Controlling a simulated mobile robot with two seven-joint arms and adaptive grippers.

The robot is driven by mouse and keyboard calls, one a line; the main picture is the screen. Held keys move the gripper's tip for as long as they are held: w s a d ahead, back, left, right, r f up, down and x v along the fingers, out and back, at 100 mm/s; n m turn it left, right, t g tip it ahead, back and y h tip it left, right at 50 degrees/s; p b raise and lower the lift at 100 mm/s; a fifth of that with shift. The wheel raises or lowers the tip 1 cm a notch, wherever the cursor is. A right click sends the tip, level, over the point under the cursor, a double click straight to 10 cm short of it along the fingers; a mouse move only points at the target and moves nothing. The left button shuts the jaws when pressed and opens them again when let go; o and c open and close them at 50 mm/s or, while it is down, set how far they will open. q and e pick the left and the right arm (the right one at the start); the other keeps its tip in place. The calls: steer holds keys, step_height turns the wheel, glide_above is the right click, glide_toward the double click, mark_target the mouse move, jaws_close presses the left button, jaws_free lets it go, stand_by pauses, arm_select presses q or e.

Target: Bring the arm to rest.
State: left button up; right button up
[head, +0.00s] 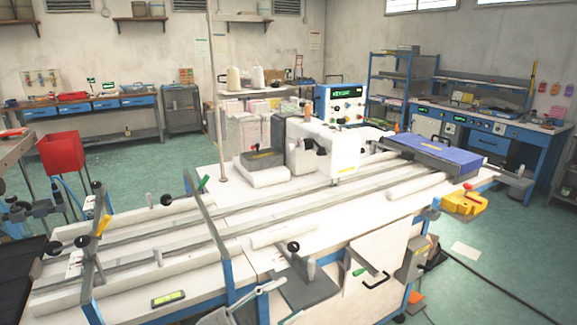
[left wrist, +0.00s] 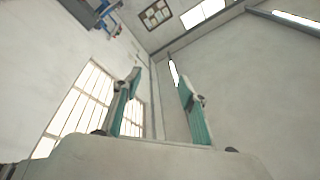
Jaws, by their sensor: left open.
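In the left wrist view both fingers of the left gripper (left wrist: 158,82) stand apart, with teal inner faces and a clear gap. My right gripper is in neither view.
A white sewing machine (head: 325,150) stands on the table, with a blue pad (head: 435,152) to its right. Metal rails and upright frames with knobs rise at the table's left. A red bin (head: 61,153) stands farther left.

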arm_select(q)
steer(key=s+a+f+n+t+y, duration=0.2)
steer(key=a+f+n+t+y, duration=0.1)
steer(key=a+f+n+y, duration=0.5)
steer(key=s+a+f+n+t+y, duration=0.25)
steer(key=a+f+n+y, duration=0.3)
steer(key=f, duration=0.45)
steer(key=s+a+f+n+g+y, duration=0.1)
steer(key=s+a+f+n+g, duration=0.1)
steer(key=s+f, duration=0.5)
steer(key=s+a+f+n+g+y, duration=0.2)
steer(key=s+a+f, duration=0.3)
steer(key=s+f, duration=0.1)
steer(key=shift+s+a+f, duration=0.3)
steer(key=shift+s+f, duration=0.05)
steer(key=shift+f, duration=0.2)
